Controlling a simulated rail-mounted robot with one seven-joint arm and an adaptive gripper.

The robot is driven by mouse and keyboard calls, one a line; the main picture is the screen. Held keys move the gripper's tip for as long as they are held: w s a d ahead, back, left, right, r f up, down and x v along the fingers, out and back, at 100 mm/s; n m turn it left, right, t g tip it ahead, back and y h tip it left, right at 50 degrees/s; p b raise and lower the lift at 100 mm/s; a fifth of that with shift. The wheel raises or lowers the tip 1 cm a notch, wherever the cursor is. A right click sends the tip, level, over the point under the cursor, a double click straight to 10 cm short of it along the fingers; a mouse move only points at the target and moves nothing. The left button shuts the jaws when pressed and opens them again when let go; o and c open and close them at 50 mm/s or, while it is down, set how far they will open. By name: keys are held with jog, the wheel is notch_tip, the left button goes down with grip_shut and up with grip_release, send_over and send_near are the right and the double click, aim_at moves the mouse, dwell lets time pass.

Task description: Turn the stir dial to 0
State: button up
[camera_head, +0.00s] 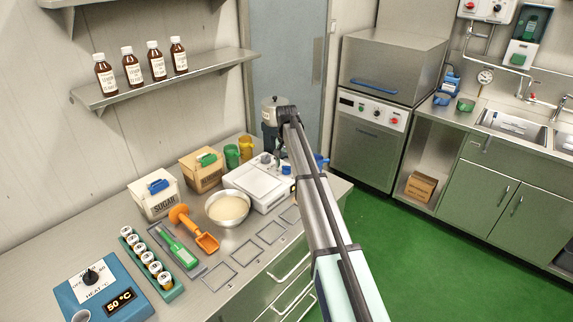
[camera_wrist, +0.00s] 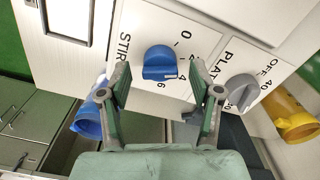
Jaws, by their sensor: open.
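The stir dial (camera_wrist: 160,58) is a blue knob on a white panel (camera_wrist: 205,36) marked STIR in the wrist view. Numbers run down its right side from 0 at the top to 6 at the bottom. A small white mark shows at the knob's lower right, near the 4 and 6. My gripper (camera_wrist: 160,72) is open, with one finger on each side of the dial; I cannot tell whether either touches it.
A grey dial (camera_wrist: 241,92) marked PLATE sits close to the right finger. Blue (camera_wrist: 90,118) and yellow (camera_wrist: 292,118) cups lie either side.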

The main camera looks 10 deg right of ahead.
jog(key=shift+f, duration=0.55)
jog(key=c, duration=1.2)
jog(key=shift+o, duration=0.2)
jog(key=shift+n, duration=0.4)
jog(key=n+b, duration=0.2)
jog(key=n, duration=0.1)
jog(key=shift+f, duration=0.1)
jog(key=n+b, duration=0.1)
jog(key=n, duration=0.4)
jog(key=shift+b, duration=0.4)
